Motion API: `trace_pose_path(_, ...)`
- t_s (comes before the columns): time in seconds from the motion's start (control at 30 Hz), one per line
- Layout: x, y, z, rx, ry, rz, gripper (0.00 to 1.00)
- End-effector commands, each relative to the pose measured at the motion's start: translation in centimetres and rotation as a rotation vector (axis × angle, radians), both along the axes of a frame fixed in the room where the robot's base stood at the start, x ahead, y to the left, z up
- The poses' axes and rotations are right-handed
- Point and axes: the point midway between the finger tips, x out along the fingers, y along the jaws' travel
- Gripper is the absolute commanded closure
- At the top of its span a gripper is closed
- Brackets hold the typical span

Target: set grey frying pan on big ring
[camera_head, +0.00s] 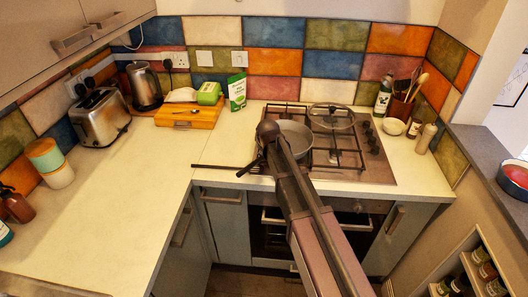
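The grey frying pan (297,132) is at the left part of the gas hob (375,176), partly hidden behind my arm. A long dark handle (212,167) reaches left from beside it, over the counter's front edge. My gripper (248,168) is at the right end of the visible handle, close to the pan's near left side. Its fingers are small and dark here, so I cannot tell whether they are closed on the handle. The burners under and near the pan are mostly hidden, and I cannot pick out the big ring with certainty.
A glass lid (331,115) lies on the hob's back right part. Black pan supports (347,158) stand to the pan's right. A wooden board (188,118), kettle (145,87) and toaster (99,118) are at left. A small bowl (393,126) and bottles stand right.

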Motion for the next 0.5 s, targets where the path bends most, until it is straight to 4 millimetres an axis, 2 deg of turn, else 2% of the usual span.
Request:
trace_pose_path(0.2,0.0,0.0,0.9,0.000,0.000,0.000,0.57)
trace_pose_path(0.5,-1.2,-0.3,3.2,0.000,0.000,0.000,0.57)
